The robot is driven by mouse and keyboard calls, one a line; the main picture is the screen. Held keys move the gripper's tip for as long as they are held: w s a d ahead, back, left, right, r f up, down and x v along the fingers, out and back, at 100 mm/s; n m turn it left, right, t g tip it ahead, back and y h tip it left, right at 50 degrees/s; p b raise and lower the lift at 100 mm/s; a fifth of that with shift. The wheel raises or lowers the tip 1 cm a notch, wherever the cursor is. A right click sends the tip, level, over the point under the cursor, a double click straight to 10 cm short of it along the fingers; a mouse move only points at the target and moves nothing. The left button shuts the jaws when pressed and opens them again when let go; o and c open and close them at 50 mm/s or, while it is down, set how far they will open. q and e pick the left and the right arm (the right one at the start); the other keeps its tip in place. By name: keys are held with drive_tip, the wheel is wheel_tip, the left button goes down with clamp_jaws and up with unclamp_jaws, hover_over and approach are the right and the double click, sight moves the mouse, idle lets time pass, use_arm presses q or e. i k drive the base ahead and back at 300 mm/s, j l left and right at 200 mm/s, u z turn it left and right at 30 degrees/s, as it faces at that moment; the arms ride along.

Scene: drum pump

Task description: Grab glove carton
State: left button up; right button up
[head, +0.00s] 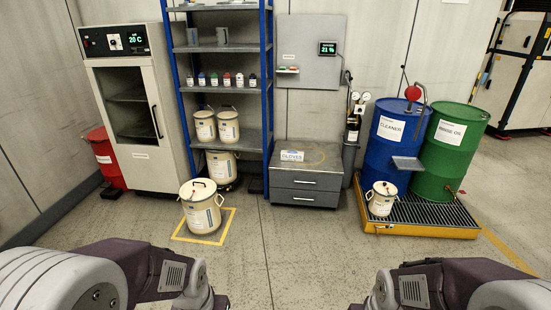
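A small white carton with blue lettering that appears to read "GLOVES" (291,156) sits on top of the grey drawer cabinet (307,187), near the left part of its top. It stands apart from both of my arms, farther back against the wall. My two arms show only as links at the bottom left and bottom right. Neither gripper is in the picture, so their fingers are hidden from me.
A cream drum (202,206) stands in a yellow floor square, left of the cabinet. Blue shelving (222,50) adjoins the cabinet. Right are a gas cylinder (351,145), blue drum (389,145), green drum (446,150) and yellow-edged spill pallet (428,231). Middle floor is clear.

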sight(292, 156)
drive_tip(key=i, duration=2.7)
drive_tip(key=i+u, duration=0.25)
drive_tip(key=i, duration=0.15)
drive_tip(key=i+l+u, duration=0.2)
drive_tip(key=i, duration=0.25)
drive_tip(key=i+l+u, duration=0.25)
drive_tip(key=i, duration=0.15)
drive_tip(key=i+l+u, duration=0.25)
drive_tip(key=i, duration=0.15)
